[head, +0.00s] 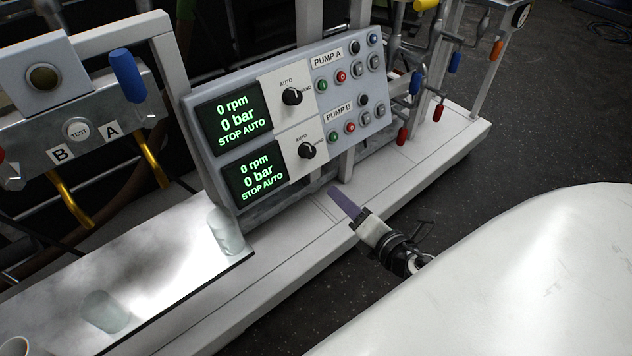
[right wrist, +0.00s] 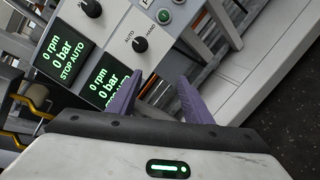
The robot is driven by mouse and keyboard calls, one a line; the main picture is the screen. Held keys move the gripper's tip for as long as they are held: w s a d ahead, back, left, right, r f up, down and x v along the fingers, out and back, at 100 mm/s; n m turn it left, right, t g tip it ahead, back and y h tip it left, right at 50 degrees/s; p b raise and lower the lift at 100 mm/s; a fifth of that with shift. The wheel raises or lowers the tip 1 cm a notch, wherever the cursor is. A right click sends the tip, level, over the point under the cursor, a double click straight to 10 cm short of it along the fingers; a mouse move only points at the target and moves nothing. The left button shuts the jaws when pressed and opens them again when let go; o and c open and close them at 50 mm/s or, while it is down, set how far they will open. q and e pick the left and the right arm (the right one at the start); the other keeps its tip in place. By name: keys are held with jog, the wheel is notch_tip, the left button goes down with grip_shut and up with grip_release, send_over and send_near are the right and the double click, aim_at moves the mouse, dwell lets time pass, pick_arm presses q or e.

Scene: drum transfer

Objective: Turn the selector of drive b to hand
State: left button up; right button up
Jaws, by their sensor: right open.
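The pump B selector (head: 307,150) is a black knob on a white plate, between an AUTO label and a HAND label. The pump B display (head: 254,175) beside it reads 0 rpm, 0 bar, STOP AUTO. My right gripper (head: 343,203) is below and in front of the panel, apart from the knob. In the right wrist view its two purple fingers (right wrist: 158,84) are spread and empty, with the pump B selector (right wrist: 140,45) beyond the gap between them. My left gripper is not in view.
The pump A selector (head: 292,97) sits just above on the same panel. Buttons (head: 350,127) lie to its right. A clear glass (head: 226,232) stands at the panel's lower left corner. Yellow and blue handles flank the panel. The white ledge below the panel is mostly bare.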

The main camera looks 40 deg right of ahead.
aim_at(311, 155)
jog(key=w+n+t+b, duration=0.1)
jog(key=w+n, duration=0.2)
jog(key=w, duration=0.1)
jog(key=w+d+n+t+b, duration=0.1)
jog(key=w+n+b, duration=0.1)
jog(key=w, duration=0.3)
jog(key=w+r+n+t+y+b, duration=0.1)
jog(key=w+n+b, duration=0.1)
jog(key=w+n, duration=0.3)
jog(key=shift+w+d+r, duration=0.1)
jog(key=shift+d, duration=0.2)
jog(key=c, duration=1.1)
